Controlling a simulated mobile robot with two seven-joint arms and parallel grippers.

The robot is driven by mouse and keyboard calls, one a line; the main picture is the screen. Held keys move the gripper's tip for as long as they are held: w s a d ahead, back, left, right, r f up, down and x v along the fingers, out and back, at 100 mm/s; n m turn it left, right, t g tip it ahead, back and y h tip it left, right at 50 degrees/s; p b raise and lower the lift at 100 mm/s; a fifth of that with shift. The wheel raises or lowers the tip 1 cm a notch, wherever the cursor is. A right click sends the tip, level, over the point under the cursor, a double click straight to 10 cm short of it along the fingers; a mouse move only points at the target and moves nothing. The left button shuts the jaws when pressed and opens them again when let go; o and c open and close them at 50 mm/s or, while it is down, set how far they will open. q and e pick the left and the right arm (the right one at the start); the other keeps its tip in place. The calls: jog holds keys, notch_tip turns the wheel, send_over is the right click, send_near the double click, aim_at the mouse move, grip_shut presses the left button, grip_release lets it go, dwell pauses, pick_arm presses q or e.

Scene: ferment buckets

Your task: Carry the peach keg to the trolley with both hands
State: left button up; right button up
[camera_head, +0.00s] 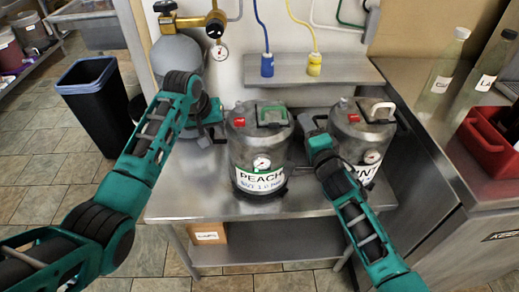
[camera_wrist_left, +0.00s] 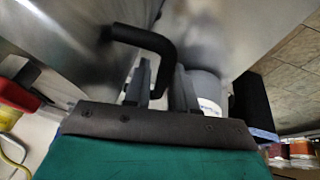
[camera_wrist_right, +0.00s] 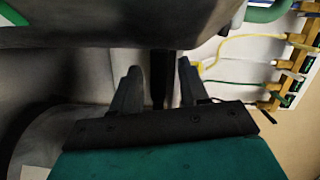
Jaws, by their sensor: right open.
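The peach keg (camera_head: 259,150), a steel keg with a PEACH label, a gauge and a green-topped lid grip, stands upright on the steel table (camera_head: 190,190). My left gripper (camera_head: 213,113) is at its left side. In the left wrist view the fingers (camera_wrist_left: 161,85) are closed around the keg's black side handle (camera_wrist_left: 150,40). My right gripper (camera_head: 308,125) is at the keg's right side, between the two kegs. In the right wrist view its fingers (camera_wrist_right: 158,85) are apart, with a dark handle bar (camera_wrist_right: 163,75) between them. I cannot make out a trolley.
A second keg (camera_head: 362,130) stands close to my right gripper. A grey gas cylinder (camera_head: 178,55) with a regulator stands behind my left arm. A dark bin (camera_head: 95,100) is on the floor at left. A red crate (camera_head: 490,145) and bottles stand on the right counter.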

jog(key=shift+c, duration=0.2)
pick_arm(q)
grip_shut()
pick_arm(e)
jog(key=c, duration=0.4)
grip_shut()
jog(key=shift+f, duration=0.15)
pick_arm(q)
jog(key=shift+w+r, duration=0.1)
jog(key=shift+r, duration=0.2)
pick_arm(e)
jog(key=shift+r, duration=0.3)
